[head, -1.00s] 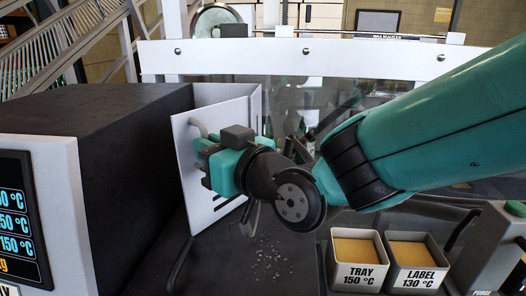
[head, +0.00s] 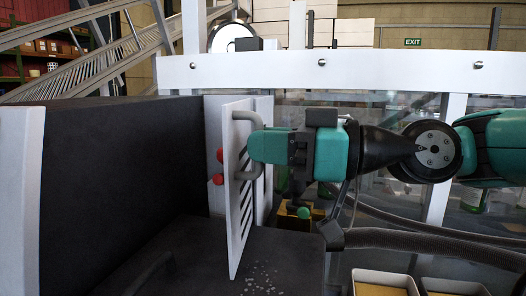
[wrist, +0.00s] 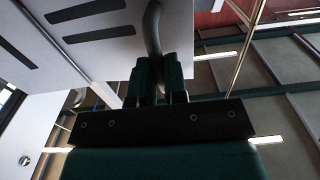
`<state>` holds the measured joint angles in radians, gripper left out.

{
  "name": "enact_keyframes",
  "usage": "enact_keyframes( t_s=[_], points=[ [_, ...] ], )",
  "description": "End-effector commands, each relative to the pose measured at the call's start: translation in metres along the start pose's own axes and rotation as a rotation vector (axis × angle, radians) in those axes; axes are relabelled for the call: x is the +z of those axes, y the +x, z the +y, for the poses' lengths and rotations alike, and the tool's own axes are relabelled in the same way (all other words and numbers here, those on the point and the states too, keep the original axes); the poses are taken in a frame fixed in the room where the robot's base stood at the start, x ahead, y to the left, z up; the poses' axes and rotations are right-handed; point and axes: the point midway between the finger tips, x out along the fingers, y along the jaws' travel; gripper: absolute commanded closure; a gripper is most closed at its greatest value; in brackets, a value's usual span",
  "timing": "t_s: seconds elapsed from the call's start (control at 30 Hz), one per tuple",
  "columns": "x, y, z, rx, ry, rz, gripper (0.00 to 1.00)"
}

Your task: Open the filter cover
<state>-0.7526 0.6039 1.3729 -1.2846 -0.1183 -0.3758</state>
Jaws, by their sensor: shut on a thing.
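The filter cover (head: 236,205) is a white slotted panel standing upright, seen at a steep angle in the head view. It stands out from the white frame (head: 263,200) behind it, with a gap between them. Its grey bar handle (head: 240,160) faces right. My teal gripper (head: 254,147) is shut on the handle, coming from the right. In the wrist view the cover (wrist: 110,36) fills the upper left, and the handle (wrist: 153,28) runs down between the fingers (wrist: 158,78). The cover's hinge line cannot be made out.
A dark machine housing (head: 120,190) stands left. A dark surface with scattered pale granules (head: 260,279) lies below. Two open bins (head: 385,284) stand at the lower right. A white rail (head: 400,75) crosses behind.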

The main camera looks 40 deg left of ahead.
Motion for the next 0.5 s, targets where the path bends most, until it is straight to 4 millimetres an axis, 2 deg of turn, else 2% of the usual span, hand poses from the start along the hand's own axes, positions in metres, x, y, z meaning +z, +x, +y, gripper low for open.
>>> enact_keyframes(
  t_s=[0.03, 0.5],
  points=[
    [-0.0015, -0.0054, 0.0124, 0.018, -0.003, 0.007, 1.00],
    [-0.0037, -0.0117, 0.0141, -0.049, -0.003, 0.007, 1.00]
  ],
)
